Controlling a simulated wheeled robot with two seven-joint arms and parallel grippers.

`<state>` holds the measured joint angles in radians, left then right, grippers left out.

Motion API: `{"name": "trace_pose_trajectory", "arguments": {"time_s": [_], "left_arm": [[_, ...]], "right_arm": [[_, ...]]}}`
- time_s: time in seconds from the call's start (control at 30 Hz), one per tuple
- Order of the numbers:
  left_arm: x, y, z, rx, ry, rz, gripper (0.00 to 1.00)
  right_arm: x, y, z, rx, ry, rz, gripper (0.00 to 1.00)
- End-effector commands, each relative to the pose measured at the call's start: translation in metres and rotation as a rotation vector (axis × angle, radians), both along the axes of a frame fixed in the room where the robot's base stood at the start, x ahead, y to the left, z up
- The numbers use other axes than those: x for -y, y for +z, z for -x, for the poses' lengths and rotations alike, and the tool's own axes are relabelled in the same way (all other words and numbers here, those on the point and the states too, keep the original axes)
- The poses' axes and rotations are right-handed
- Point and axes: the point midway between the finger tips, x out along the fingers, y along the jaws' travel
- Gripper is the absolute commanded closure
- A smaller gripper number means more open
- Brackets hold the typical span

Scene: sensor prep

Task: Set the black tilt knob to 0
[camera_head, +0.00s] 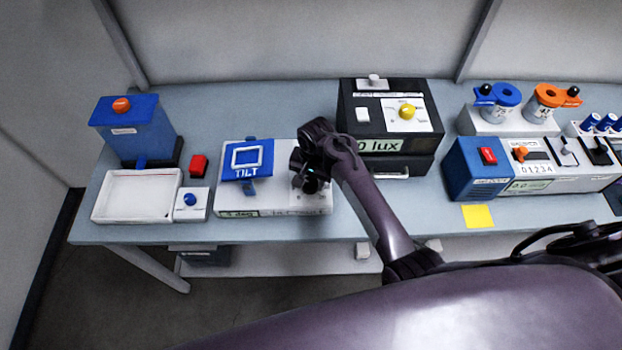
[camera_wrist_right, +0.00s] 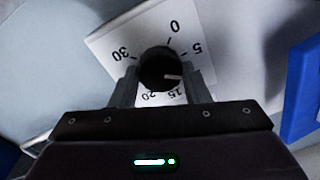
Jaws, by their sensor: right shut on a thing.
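The black tilt knob (camera_wrist_right: 160,66) sits on a white dial plate (camera_wrist_right: 108,45) in the right wrist view. Its white pointer line points to the right, between the 5 and 15 marks, toward a part of the scale hidden by a finger. The 0 mark is at the upper right of the knob. My right gripper (camera_wrist_right: 161,80) is shut on the knob, with a finger on each side. In the head view my right gripper (camera_head: 309,178) covers the knob at the right of the white tilt base (camera_head: 272,201). The blue TILT platform (camera_head: 248,174) stands beside it.
A black lux box (camera_head: 392,150) stands to the right of the tilt base. A small white box with a blue knob (camera_head: 190,200), a red block (camera_head: 198,166) and a white tray (camera_head: 135,218) are at the left. A yellow note (camera_head: 477,216) lies at the right.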

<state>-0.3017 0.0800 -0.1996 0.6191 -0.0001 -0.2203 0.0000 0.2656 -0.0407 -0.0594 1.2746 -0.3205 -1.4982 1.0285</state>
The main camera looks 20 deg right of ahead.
Motion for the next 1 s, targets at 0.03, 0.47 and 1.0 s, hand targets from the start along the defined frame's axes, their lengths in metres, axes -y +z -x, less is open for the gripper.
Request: {"name": "trace_pose_trajectory", "arguments": {"time_s": [0.03,0.47,1.0], "left_arm": [[0.0003,0.0000,-0.0005,0.001,0.000,0.000,0.64],[0.0005,0.0002,-0.0020,0.003,0.000,0.001,0.64],[0.0009,0.0002,-0.0026,0.004,0.000,0.001,0.64]], "right_arm": [[-0.0009,-0.0001,0.0000,-0.001,0.042,-0.002,0.81],[-0.0007,0.0002,-0.0010,-0.001,0.453,-0.001,0.81],[-0.0009,-0.0002,-0.0018,-0.001,0.962,0.000,0.81]]}}
